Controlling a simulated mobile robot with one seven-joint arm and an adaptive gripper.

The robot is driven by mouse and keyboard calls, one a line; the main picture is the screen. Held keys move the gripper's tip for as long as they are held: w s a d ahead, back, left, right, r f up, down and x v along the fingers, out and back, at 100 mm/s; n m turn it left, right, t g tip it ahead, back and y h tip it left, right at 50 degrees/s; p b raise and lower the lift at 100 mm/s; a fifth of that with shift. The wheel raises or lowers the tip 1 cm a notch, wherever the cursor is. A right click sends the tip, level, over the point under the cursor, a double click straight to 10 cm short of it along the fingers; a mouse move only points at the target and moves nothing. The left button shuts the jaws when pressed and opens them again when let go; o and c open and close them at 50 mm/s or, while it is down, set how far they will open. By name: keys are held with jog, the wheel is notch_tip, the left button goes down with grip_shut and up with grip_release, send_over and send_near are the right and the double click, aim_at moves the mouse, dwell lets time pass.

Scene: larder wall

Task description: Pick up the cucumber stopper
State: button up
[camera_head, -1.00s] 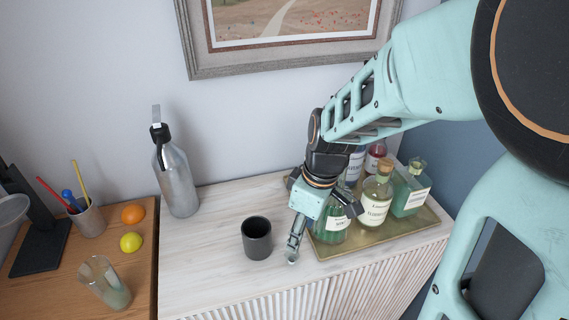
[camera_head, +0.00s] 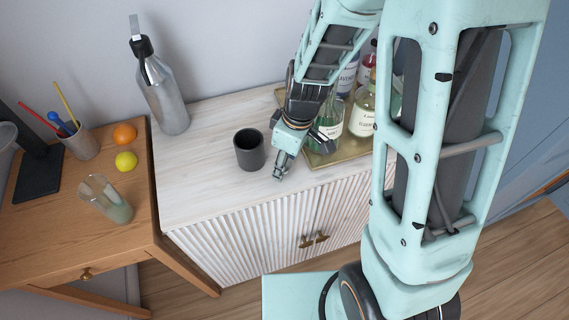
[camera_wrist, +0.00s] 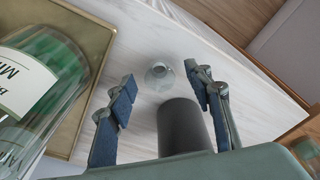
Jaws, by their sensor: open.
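A small clear glass stopper (camera_wrist: 158,75) lies on the pale cabinet top in the wrist view. It appears between and just beyond the fingertips of my gripper (camera_wrist: 160,95), and nothing is held. I cannot tell whether it is the cucumber one, as no marking shows on it. In the head view my gripper (camera_head: 300,156) is open low over the cabinet top, between the dark cup and the bottle tray. I cannot make out the stopper there.
A dark cup (camera_head: 249,150) stands close by and also shows in the wrist view (camera_wrist: 183,128). A brass tray (camera_head: 345,151) holds several labelled bottles, including a green one (camera_wrist: 45,75). A metal bottle (camera_head: 164,97) stands at the back left. The cabinet top (camera_head: 205,165) left of the cup is clear.

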jog(key=shift+c, duration=0.2)
jog(key=c, duration=0.9)
jog(key=shift+r, duration=0.2)
